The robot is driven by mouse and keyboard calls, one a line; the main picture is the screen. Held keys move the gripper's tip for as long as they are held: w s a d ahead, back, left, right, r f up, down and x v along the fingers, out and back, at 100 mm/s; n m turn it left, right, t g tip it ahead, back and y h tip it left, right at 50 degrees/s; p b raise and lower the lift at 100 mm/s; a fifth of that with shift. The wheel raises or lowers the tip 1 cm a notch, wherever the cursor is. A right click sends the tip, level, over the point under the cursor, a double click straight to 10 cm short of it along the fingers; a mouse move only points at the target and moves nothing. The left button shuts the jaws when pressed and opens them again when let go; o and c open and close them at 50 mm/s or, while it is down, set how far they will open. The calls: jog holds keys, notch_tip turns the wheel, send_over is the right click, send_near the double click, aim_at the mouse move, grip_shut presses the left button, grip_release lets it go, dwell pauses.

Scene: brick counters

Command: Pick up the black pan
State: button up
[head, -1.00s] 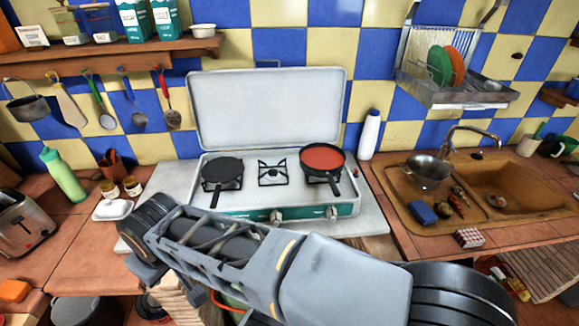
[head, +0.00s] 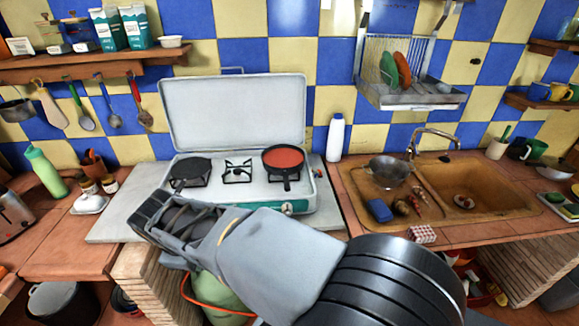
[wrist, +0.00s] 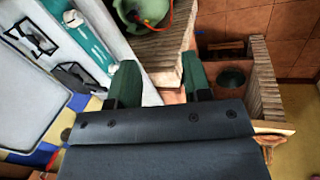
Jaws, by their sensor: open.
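The black pan (head: 190,169) sits flat on the left burner of the open camping stove (head: 232,100), its handle pointing toward the front. A red-topped pan (head: 284,159) sits on the right burner. My gripper is at the end of my arm, at the stove's front left in the head view, apart from the black pan. In the wrist view its two green fingers are spread with nothing between them, so my gripper (wrist: 160,80) is open and empty. The wrist view shows stove burners and knobs at the left, but I cannot make out the black pan there.
A white bottle (head: 335,138) stands right of the stove, and a sink (head: 470,187) lies farther right. A green bottle (head: 46,172) and jars stand at left. The stove's raised lid stands behind the pans. A green gas bottle (wrist: 145,12) is under the counter.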

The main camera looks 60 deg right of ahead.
jog(key=w+d+f+n+g+h, duration=0.25)
jog(key=d+n+g+h, duration=0.3)
jog(key=d+n, duration=0.6)
jog(key=n+g+h+b, duration=0.1)
jog(key=n+g+h, duration=0.45)
jog(key=n, duration=0.85)
send_near(288, 182)
jog(key=shift+s+d+f+n+t+h+p, duration=0.25)
jog(key=shift+s+d+f+t+h+p, duration=0.15)
jog(key=shift+s+d, duration=0.75)
jog(key=shift+s+d+f+n+t+h+p, duration=0.3)
jog(key=shift+s+d+p, duration=0.35)
jog(key=shift+d, duration=0.95)
jog(key=shift+s+d+f+n+t+h+p, duration=0.2)
jog(key=shift+s+d+t+p, duration=0.2)
jog(key=shift+s+d, duration=0.8)
jog(key=shift+w+d, duration=0.15)
grip_shut()
